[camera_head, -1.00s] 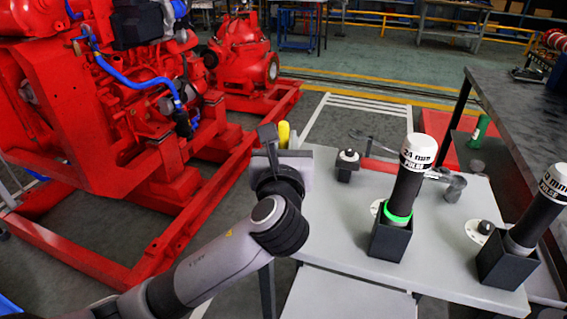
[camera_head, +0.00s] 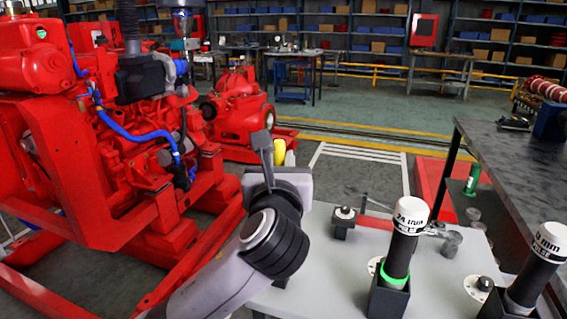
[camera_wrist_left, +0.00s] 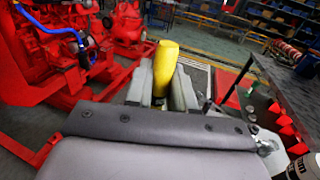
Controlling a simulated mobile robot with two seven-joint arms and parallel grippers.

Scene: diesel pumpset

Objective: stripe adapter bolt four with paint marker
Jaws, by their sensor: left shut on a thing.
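My left gripper (camera_head: 272,158) is shut on a yellow paint marker (camera_head: 279,146), held up beside the table's left side. In the left wrist view the yellow marker (camera_wrist_left: 166,62) stands between the two grey fingers (camera_wrist_left: 161,92) and points away from the wrist. The red pumpset fills the left, with the engine (camera_head: 120,150) near and the red pump (camera_head: 236,112) behind it. The adapter bolts are too small or hidden to tell apart. My right gripper is not in view.
A grey table (camera_head: 335,285) bears a 24 mm pulse tool (camera_head: 404,240) with a green ring in a black holder, and a second pulse tool (camera_head: 535,262). A dark workbench (camera_head: 510,170) stands right. Floor between pumpset and table is partly open.

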